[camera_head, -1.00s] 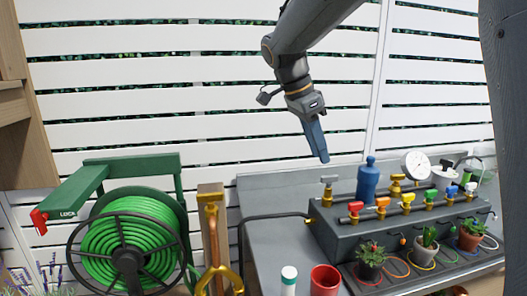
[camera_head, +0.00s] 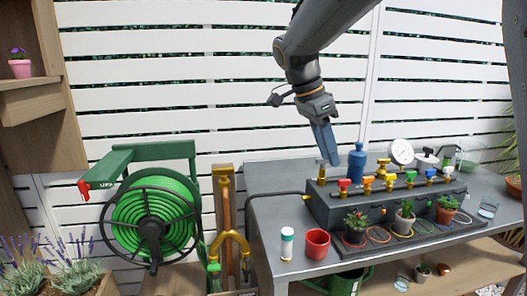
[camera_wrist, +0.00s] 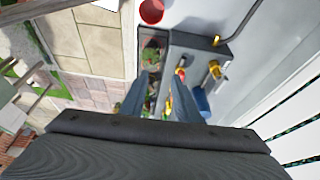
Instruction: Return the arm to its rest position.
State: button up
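My arm reaches in from the top of the head view. My gripper (camera_head: 325,147) points down in front of the white slatted fence, above the back left of the grey bench. In the wrist view, the two fingers of my gripper (camera_wrist: 160,88) stand apart with nothing held between them. Past them show the valve block and plants, partly hidden by the fingers.
The grey bench (camera_head: 268,180) bears a valve block (camera_head: 330,207), a blue bottle (camera_head: 356,162), a gauge (camera_head: 401,152), a red cup (camera_head: 317,243), a white bottle (camera_head: 287,245) and small potted plants (camera_head: 357,222). A green hose reel (camera_head: 152,215) is at left.

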jog(key=s+d+f+n+y, duration=0.1)
jog(key=s+f+n+y, duration=0.1)
jog(key=s+f+n, duration=0.5)
jog(key=s+d+f+n+y, duration=0.2)
jog(key=s+f+n, duration=0.6)
jog(key=s+f, duration=0.7)
jog(key=shift+s+d+n+g, duration=0.2)
jog(key=shift+n+g, duration=0.1)
jog(key=shift+g, duration=0.1)
dwell(0.6)
